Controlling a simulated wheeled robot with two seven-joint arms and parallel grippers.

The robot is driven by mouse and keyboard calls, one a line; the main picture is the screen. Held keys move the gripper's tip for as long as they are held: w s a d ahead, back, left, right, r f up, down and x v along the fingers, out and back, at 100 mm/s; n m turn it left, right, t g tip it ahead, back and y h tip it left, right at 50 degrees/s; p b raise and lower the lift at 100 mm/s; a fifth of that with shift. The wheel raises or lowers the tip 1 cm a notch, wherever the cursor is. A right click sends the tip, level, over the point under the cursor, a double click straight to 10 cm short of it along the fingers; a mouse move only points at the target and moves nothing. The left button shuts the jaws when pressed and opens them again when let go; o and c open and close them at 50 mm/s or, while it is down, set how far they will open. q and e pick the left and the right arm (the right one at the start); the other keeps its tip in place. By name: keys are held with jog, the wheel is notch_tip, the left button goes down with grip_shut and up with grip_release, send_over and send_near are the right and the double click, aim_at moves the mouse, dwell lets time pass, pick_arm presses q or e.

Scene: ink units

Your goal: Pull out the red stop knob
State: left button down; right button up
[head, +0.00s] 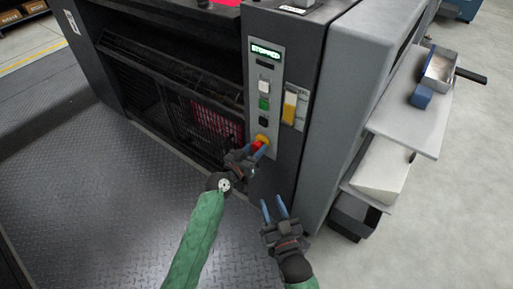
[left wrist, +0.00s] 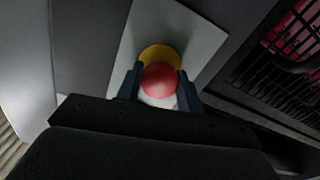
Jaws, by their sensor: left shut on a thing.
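The red stop knob (head: 258,144) sits in a yellow collar (head: 263,138) at the bottom of the light control panel (head: 265,60) on the press. My left gripper (head: 254,151) is at the knob, with its fingers on either side of it. In the left wrist view the red knob (left wrist: 160,79) lies between the two dark fingers (left wrist: 159,90), in front of the yellow collar (left wrist: 158,54). The gripper is shut on the knob. My right gripper (head: 273,210) is open and empty, lower and to the right, in front of the machine.
The panel display (head: 265,51) reads "STOPPED". White, green and black buttons sit above the knob, and a yellow part (head: 289,108) is to their right. A shelf (head: 412,122) with a metal tray juts out at right. The tread-plate floor (head: 110,200) is clear at left.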

pick_arm(q)
jog(key=shift+s+a, duration=0.35)
jog(key=shift+s, duration=0.1)
jog(key=shift+f, duration=0.1)
pick_arm(e)
jog(key=shift+r, duration=0.25)
pick_arm(q)
jog(key=c, duration=1.3)
grip_release()
jog(key=o, duration=0.4)
jog(key=shift+s, duration=0.1)
pick_arm(e)
jog(key=shift+r, duration=0.1)
pick_arm(q)
jog(key=v, duration=0.8)
pick_arm(e)
jog(key=shift+w+f, duration=0.2)
jog(key=shift+f, duration=0.05)
